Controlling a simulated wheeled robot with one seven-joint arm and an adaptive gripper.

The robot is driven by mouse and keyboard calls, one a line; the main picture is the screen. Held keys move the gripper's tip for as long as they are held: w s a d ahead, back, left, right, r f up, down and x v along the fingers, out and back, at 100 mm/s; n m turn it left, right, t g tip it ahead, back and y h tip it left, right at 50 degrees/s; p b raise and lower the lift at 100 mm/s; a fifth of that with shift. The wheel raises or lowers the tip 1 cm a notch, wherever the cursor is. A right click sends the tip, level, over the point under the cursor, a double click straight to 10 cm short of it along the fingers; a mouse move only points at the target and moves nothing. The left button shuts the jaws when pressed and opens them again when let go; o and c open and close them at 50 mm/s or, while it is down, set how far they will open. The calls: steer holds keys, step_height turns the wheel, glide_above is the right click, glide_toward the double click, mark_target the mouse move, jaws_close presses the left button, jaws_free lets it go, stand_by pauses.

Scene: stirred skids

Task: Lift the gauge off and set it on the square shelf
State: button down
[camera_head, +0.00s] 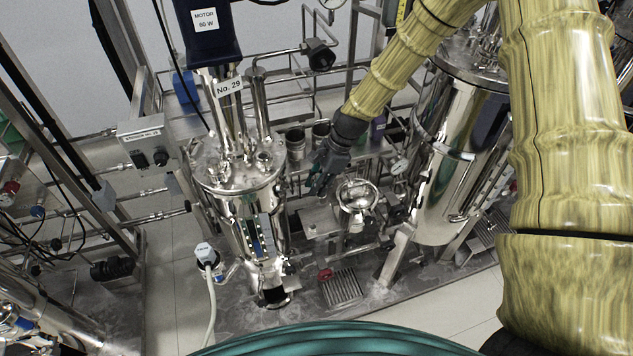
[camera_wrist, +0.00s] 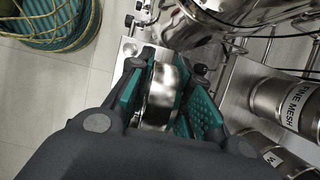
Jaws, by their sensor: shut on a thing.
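My gripper (camera_head: 326,178) hangs between the two steel vessels in the head view. In the wrist view its teal-padded fingers (camera_wrist: 160,100) are shut on a shiny round metal body with a dark edge, seen side-on, which looks like the gauge (camera_wrist: 160,88). Its dial face does not show, and the fingers hide most of it in the head view. A flat metal plate, perhaps the square shelf (camera_head: 316,222), lies below my gripper. A bare plate also shows beyond the fingers in the wrist view (camera_wrist: 130,47).
A tall vessel with a motor (camera_head: 240,185) stands left of my gripper, a larger vessel (camera_head: 450,170) right. A round steel fitting (camera_head: 357,194) sits just below right. Canisters labelled FINE MESH (camera_wrist: 285,103) stand close by on the right. Pipes run behind.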

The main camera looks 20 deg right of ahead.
steer(key=shift+f+b, duration=3.05)
steer(key=shift+f, duration=1.05)
steer(key=shift+f, duration=0.65)
steer(key=c, duration=1.2)
jaws_free()
steer(key=shift+r, duration=0.1)
steer(key=p+v, duration=0.5)
steer(key=v, duration=0.2)
steer(key=shift+d, duration=0.1)
